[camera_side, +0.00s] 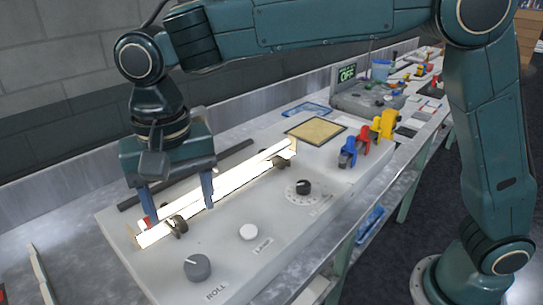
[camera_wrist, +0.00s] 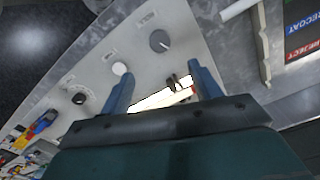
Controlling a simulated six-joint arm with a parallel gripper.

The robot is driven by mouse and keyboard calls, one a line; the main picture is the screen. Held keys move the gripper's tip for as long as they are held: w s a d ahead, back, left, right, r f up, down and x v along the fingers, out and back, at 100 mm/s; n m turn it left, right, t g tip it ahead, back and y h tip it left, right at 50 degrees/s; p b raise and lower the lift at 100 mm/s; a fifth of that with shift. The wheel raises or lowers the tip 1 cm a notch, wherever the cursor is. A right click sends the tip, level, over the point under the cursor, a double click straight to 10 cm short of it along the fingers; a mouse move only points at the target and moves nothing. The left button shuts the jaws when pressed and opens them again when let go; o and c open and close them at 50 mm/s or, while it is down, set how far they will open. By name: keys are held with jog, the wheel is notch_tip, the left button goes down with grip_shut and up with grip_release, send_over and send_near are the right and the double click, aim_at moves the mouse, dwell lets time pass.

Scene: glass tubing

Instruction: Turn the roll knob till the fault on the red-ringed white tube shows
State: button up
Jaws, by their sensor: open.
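The white tube (camera_side: 235,180) glows brightly along a grey panel and rests on dark roller supports. Its red ring (camera_side: 148,222) is at the near left end; in the wrist view the tube (camera_wrist: 158,101) and its red ring (camera_wrist: 194,88) show between my fingers. The grey roll knob (camera_side: 197,267), marked ROLL, stands at the panel's front left corner; it also shows in the wrist view (camera_wrist: 159,40) with a pale pointer line. My gripper (camera_side: 179,202) is open above the tube's ringed end, its fingers apart, away from the knob. I cannot make out any fault on the tube.
A white button (camera_side: 248,232) and a black dial (camera_side: 303,187) sit along the panel's front. A tan pad (camera_side: 316,130) and blue, red and yellow clamps (camera_side: 365,140) are at its far end. A box with an OFF display (camera_side: 347,73) stands beyond. RECOAT and REJECT labels (camera_wrist: 302,35) lie at one side.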

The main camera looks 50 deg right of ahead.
aim_at(196, 264)
jog(key=shift+f, duration=0.15)
notch_tip(196, 264, down, 13)
jog(key=shift+f, duration=0.2)
dwell(0.5)
jog(key=c, duration=1)
